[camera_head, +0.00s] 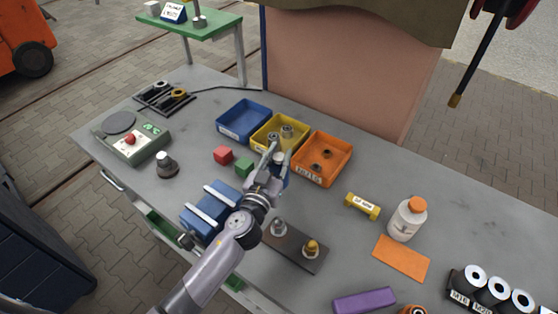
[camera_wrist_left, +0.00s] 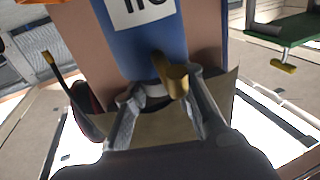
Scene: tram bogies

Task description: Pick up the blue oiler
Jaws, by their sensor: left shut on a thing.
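The blue oiler (camera_wrist_left: 120,45) fills the upper middle of the left wrist view, with a white label and a brass-coloured part at its near end. My left gripper (camera_wrist_left: 160,98) has a finger on each side of that end and is shut on it. In the head view my left gripper (camera_head: 277,155) is over the table in front of the yellow bin. Only a small blue and white part of the oiler shows there, mostly hidden by the fingers. My right gripper does not show.
Blue (camera_head: 244,121), yellow (camera_head: 266,145) and orange (camera_head: 322,158) bins stand behind the gripper. A dark plate (camera_head: 295,250) with fittings is in front. A white bottle (camera_head: 407,220) stands at right.

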